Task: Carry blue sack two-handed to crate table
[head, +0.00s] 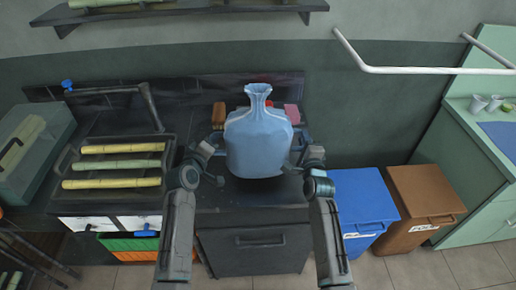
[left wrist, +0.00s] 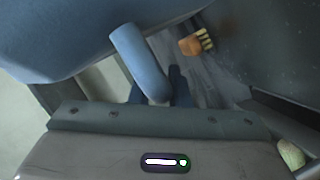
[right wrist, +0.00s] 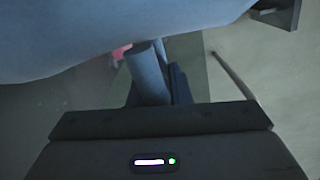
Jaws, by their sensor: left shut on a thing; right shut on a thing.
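The blue sack (head: 258,140), with a pinched neck on top, is upright in the middle of the head view, in front of the dark counter. My left gripper (head: 214,150) is at its left side and my right gripper (head: 298,152) at its right side. In the left wrist view, my left gripper is shut on a tube-like blue handle of the sack (left wrist: 138,55). In the right wrist view, my right gripper is shut on a similar handle (right wrist: 147,70). Whether the sack's bottom touches the counter cannot be told. I cannot identify the crate table.
The dark counter (head: 235,195) carries a tray with yellow-green canes (head: 115,165) at left. A brush (head: 219,113) and a pink item (head: 292,114) are behind the sack. Blue (head: 362,200) and brown (head: 425,195) bins stand right. A green counter (head: 470,140) is far right.

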